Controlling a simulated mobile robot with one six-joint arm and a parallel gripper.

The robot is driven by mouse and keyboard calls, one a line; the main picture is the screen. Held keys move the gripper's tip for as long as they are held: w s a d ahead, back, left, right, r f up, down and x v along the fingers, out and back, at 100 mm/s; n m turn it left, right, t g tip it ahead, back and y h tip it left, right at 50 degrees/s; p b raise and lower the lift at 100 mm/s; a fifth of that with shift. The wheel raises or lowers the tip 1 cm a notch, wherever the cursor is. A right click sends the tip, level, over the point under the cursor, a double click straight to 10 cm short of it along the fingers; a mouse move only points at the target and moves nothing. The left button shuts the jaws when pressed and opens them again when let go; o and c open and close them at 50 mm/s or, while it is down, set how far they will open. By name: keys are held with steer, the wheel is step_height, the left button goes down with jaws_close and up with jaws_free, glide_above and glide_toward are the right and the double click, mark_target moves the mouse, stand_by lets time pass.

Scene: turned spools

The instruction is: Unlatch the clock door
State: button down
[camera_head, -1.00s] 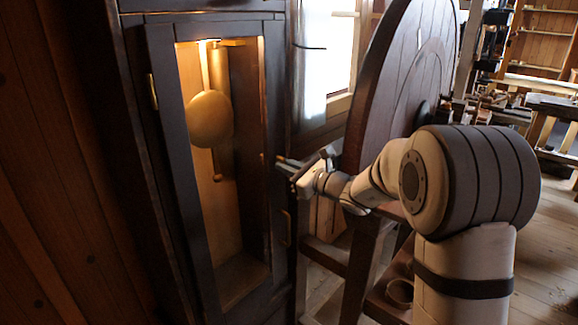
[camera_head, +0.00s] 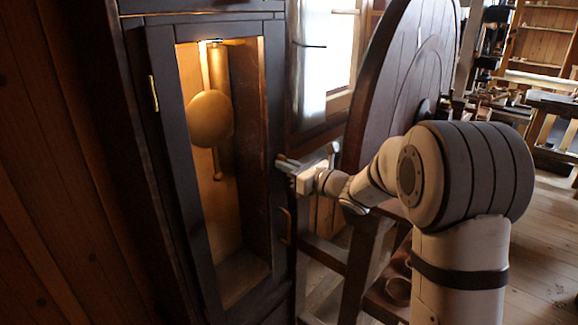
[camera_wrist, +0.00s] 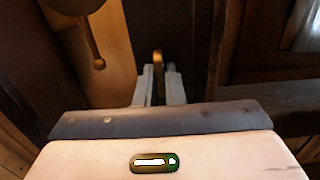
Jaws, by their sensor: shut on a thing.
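The clock door (camera_head: 188,200) is a dark frame around a tall opening, with a lit pendulum (camera_head: 210,118) behind it. It looks closed against the case. My gripper (camera_head: 284,164) is at the door's right edge, above the brass pull (camera_head: 286,227). In the wrist view my gripper (camera_wrist: 159,88) has its two pale fingers shut on a small upright brass latch (camera_wrist: 158,62). The latch tip shows between and beyond the fingers; its lower part is hidden by them. In the head view the latch is mostly hidden by my gripper.
A brass hinge (camera_head: 153,93) is on the door's left side. A large wooden wheel (camera_head: 392,85) on a stand is close to the right of the clock, beside my arm. A bright window (camera_head: 325,55) is behind. A bench with clutter is at far right.

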steer(key=c, duration=1.5)
jaws_free()
steer(key=shift+c, duration=0.2)
steer(key=v, duration=0.7)
steer(key=shift+s+d+b, duration=0.25)
steer(key=shift+b, duration=0.15)
